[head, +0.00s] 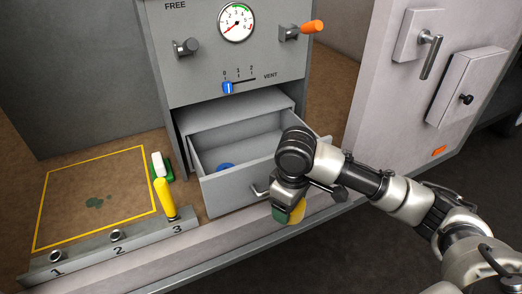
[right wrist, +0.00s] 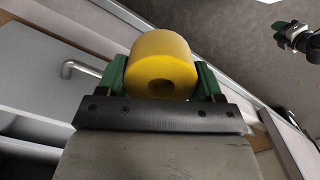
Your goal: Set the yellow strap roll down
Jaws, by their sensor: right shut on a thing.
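The yellow strap roll (right wrist: 160,65) is held between the green fingers of my right gripper (right wrist: 164,82) in the right wrist view, its centre hole facing the camera. In the head view my right gripper (head: 288,213) points down in front of the open drawer, near its handle and above the front ledge. Only a small yellow part of the roll (head: 298,212) shows there, the rest hidden by the gripper. I cannot tell whether the roll touches the surface below.
The open grey drawer (head: 232,194) holds a blue thing (head: 225,167). A yellow-outlined area (head: 60,195) lies left, with a green-and-white item (head: 160,167) beside it. A numbered rail (head: 137,243) has a yellow handle (head: 165,198) at 3.

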